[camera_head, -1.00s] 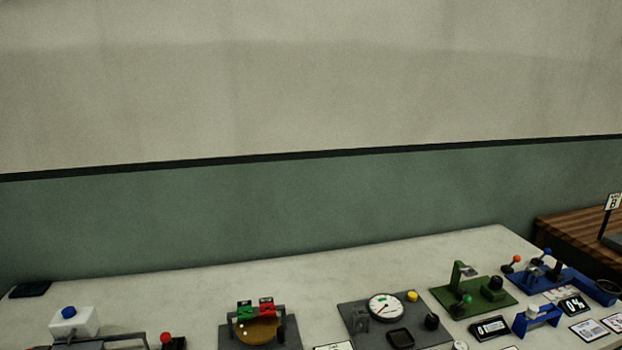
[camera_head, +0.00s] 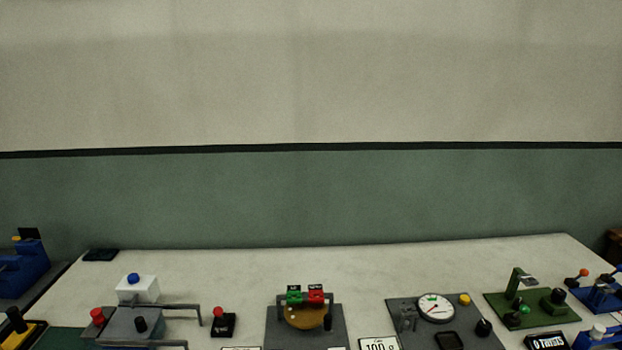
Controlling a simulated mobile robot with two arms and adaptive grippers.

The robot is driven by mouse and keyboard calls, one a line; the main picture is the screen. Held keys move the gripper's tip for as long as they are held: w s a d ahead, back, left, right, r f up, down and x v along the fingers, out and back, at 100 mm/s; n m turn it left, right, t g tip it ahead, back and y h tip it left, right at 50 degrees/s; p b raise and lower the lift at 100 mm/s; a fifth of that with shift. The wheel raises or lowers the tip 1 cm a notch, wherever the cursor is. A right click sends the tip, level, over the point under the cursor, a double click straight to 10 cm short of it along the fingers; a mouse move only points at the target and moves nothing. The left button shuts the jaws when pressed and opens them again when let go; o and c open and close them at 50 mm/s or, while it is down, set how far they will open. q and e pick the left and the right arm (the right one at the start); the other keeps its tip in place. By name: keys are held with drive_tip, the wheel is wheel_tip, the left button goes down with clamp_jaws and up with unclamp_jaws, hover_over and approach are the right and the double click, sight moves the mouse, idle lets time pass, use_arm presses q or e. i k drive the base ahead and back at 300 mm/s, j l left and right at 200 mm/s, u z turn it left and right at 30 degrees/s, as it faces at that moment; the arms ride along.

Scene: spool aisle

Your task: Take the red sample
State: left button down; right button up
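A small red block (camera_head: 316,297) sits beside a green block (camera_head: 294,297) at the top of a grey stand with a round amber disc (camera_head: 305,316), near the middle of the bench. Each block has a small dark label above it. I cannot tell for sure whether the red block is the red sample. Neither of my grippers shows in the head view.
The pale bench (camera_head: 220,270) runs along a green and cream wall. A white box with a blue knob (camera_head: 137,288) and a black box with a red button (camera_head: 222,322) stand left. A dial gauge plate (camera_head: 436,307) and a green fixture (camera_head: 530,307) stand right. The bench's back strip is mostly clear.

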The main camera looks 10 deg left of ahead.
sight(98, 317)
drive_tip(key=u, duration=1.65)
drive_tip(key=i+j+z, duration=0.35)
drive_tip(key=j, duration=0.25)
drive_tip(key=i+j+z, duration=0.15)
drive_tip(key=i+j, duration=0.05)
drive_tip(key=j, duration=0.1)
